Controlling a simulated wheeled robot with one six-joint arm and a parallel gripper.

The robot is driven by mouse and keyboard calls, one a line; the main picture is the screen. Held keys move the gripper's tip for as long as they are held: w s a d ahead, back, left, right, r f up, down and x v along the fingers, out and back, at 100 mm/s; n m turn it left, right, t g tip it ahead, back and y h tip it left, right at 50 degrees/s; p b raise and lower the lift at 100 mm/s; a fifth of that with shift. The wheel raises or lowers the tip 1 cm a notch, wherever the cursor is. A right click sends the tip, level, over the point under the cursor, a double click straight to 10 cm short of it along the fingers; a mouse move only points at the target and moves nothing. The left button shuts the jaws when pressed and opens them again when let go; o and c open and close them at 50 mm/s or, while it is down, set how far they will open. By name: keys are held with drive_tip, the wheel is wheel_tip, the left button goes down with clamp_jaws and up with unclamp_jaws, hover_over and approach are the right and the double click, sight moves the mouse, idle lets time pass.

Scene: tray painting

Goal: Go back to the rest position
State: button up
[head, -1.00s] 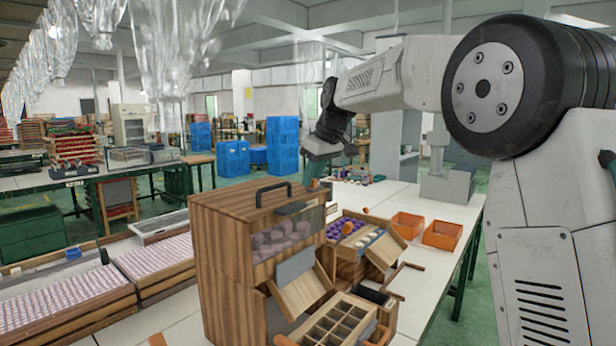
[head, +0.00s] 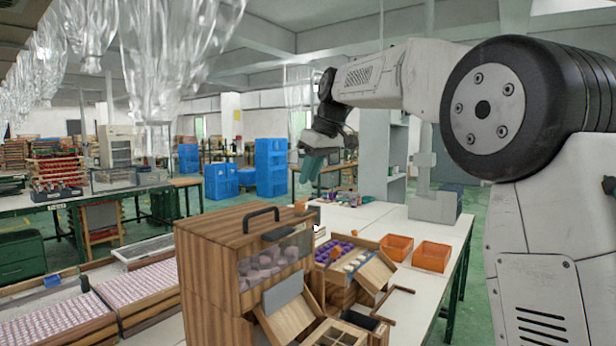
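My gripper (head: 308,172) is at the end of my raised arm, which reaches in from the right of the head view. It is held in the air above and behind the wooden cabinet (head: 215,240), apart from it. The gripper looks small and dark teal at this distance, and its fingers cannot be made out well enough to tell whether they are open or shut. No object can be made out clearly in it.
The cabinet stands on a white table (head: 415,285). Beside it are a wooden box of purple and white pieces (head: 340,250) and two orange bins (head: 397,248) (head: 432,256). Trays of small pale pieces (head: 150,285) lie at left. Blue crates (head: 271,167) stand far behind.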

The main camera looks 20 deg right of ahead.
drive_tip(key=s+f+m+h, duration=0.1)
drive_tip(key=s+f, duration=0.6)
drive_tip(key=s, duration=0.7)
drive_tip(key=s+d+f+m+g, duration=0.1)
drive_tip(key=s+f+m, duration=0.2)
drive_tip(key=s+f, duration=0.4)
drive_tip(key=s+d+f+m+g+h, duration=0.1)
drive_tip(key=s+f+m, duration=0.2)
drive_tip(key=s, duration=2)
wheel_tip(320, 180, down, 5)
drive_tip(key=shift+r+h, duration=0.15)
drive_tip(key=shift+h, duration=0.15)
drive_tip(key=shift+o, duration=0.8)
drive_tip(key=shift+a, duration=0.1)
